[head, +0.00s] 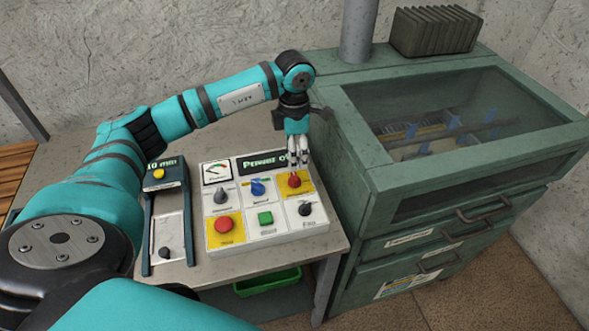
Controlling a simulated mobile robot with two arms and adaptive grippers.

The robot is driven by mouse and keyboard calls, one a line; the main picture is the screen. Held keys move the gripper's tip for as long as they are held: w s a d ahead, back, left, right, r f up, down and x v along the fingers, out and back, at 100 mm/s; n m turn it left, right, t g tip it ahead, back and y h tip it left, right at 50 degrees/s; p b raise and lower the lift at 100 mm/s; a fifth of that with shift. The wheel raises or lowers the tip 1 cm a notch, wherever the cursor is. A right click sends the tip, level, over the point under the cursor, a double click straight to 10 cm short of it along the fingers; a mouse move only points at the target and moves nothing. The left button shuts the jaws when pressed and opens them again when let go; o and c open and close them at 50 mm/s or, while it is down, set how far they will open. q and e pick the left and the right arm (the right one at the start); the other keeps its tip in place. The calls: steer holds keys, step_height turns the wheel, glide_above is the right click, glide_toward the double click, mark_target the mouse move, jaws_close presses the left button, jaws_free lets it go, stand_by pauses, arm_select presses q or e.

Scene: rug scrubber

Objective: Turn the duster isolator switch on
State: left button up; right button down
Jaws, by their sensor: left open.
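A white control panel (240,240) stands on the table, with a display (270,163) whose visible text starts "Power o"; my gripper hides the end. A red rotary switch (294,181) sits on a yellow plate at its upper right. It looks like the isolator switch, but its label is too small to read and its setting cannot be told. My left gripper (298,163) is open, pointing down, with its fingertips just above and around the back of the red switch. Whether they touch it is unclear. My right gripper is not in view.
The panel also has a gauge (216,171), a grey knob (221,195), a blue knob (258,188), a red button (224,225), a green button (265,218) and a black knob (305,208). A slider unit (168,220) stands left. A green machine cabinet (352,165) stands close on the right.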

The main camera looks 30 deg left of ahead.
mark_target(295, 176)
arm_select(q)
step_height(295, 176, down, 5)
steer(key=shift+d+f+p, duration=0.1)
steer(key=shift+p, duration=0.5)
step_height(295, 176, down, 2)
steer(key=shift+w+f, duration=0.1)
steer(key=shift+f, duration=0.4)
steer(key=c, duration=0.9)
steer(key=shift+c, duration=1.3)
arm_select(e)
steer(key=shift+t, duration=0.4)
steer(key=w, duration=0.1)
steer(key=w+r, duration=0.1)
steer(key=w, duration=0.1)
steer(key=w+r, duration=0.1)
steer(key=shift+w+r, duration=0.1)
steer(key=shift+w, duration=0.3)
